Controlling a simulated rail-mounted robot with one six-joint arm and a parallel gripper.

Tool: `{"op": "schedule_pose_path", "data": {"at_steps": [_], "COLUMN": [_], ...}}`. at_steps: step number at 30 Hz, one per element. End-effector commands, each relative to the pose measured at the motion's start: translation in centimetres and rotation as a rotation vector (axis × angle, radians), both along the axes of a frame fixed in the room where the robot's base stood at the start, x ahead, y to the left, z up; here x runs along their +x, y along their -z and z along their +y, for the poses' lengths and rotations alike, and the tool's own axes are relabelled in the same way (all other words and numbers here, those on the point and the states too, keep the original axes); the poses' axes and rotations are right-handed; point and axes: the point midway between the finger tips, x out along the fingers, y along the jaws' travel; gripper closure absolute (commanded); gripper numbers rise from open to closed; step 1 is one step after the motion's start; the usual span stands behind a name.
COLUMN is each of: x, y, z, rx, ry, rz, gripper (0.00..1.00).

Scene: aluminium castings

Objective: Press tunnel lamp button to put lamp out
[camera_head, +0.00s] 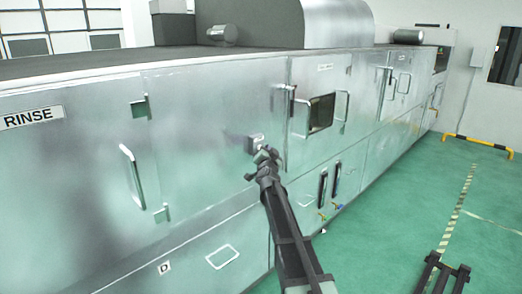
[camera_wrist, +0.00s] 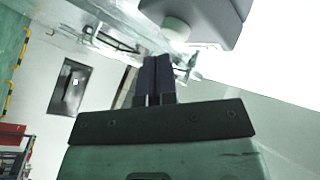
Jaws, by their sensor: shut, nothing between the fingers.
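The tunnel lamp button is on a small grey box (camera_head: 254,139) fixed to the metal front of the long machine, left of a small window. In the wrist view the grey box (camera_wrist: 215,14) shows at the top, with a pale round button (camera_wrist: 177,29) on it. My gripper (camera_head: 266,154) is shut and empty, close to the box at its lower right. In the wrist view its dark fingertips (camera_wrist: 155,60) lie side by side just below the button in the picture. I cannot tell whether they touch it. Whether the lamp is lit does not show.
The machine front (camera_head: 200,120) carries a handle (camera_head: 132,176) at left and a windowed door (camera_head: 321,113) with handles right of my gripper. A "RINSE" label (camera_head: 31,117) is at far left. Green floor (camera_head: 400,220) lies open at right, with a yellow-black barrier (camera_head: 478,143) beyond.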

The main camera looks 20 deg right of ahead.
Motion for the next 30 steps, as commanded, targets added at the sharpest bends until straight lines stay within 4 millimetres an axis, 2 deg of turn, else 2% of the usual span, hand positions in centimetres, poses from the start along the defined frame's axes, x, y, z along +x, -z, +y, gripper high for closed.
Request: {"op": "schedule_pose_path", "data": {"at_steps": [30], "x": [0.87], "y": [0.0], "z": [0.35], "rx": [0.0], "ry": [0.0], "rz": [0.0], "gripper": [1.0]}}
